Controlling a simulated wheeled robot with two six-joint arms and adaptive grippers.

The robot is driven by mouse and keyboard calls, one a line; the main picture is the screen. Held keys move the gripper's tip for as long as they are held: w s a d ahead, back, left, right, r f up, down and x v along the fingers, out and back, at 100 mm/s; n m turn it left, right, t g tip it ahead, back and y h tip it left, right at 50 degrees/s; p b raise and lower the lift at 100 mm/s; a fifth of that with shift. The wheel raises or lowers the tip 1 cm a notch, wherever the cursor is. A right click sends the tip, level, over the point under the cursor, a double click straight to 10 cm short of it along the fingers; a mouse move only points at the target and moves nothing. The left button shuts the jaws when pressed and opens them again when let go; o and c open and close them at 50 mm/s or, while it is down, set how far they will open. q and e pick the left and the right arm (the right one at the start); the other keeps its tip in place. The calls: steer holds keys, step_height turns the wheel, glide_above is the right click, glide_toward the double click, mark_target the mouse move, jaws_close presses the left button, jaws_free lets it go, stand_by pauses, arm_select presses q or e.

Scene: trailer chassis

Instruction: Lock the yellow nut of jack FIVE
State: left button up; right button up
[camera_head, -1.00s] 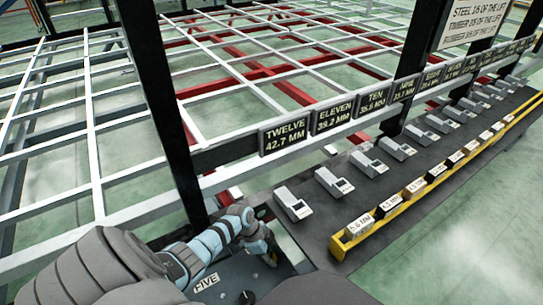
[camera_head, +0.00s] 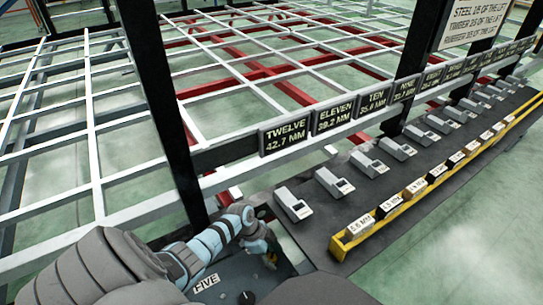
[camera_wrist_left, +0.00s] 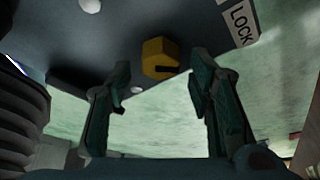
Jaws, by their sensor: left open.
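The yellow nut (camera_wrist_left: 160,58) shows in the left wrist view on a dark plate (camera_wrist_left: 120,25), with a dark slot or pointer on its face. A white LOCK label (camera_wrist_left: 240,22) is on the plate to its right. My left gripper (camera_wrist_left: 162,92) is open, its two fingers apart on either side below the nut in the picture, with no visible contact. In the head view my left gripper (camera_head: 268,254) is beside the plate with the FIVE label (camera_head: 206,283), and the nut is hard to make out there. My right gripper is not in view.
A dark shelf (camera_head: 300,240) carries a row of grey gauges (camera_head: 293,204) and a yellow tray (camera_head: 345,243) of labelled blocks. A dark post (camera_head: 165,100) and a rail with number signs (camera_head: 285,136) stand behind my left arm.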

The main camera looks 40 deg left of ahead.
mark_target(272, 258)
arm_select(q)
step_height(272, 258, up, 10)
steer(key=shift+f, duration=0.15)
stand_by(0.4)
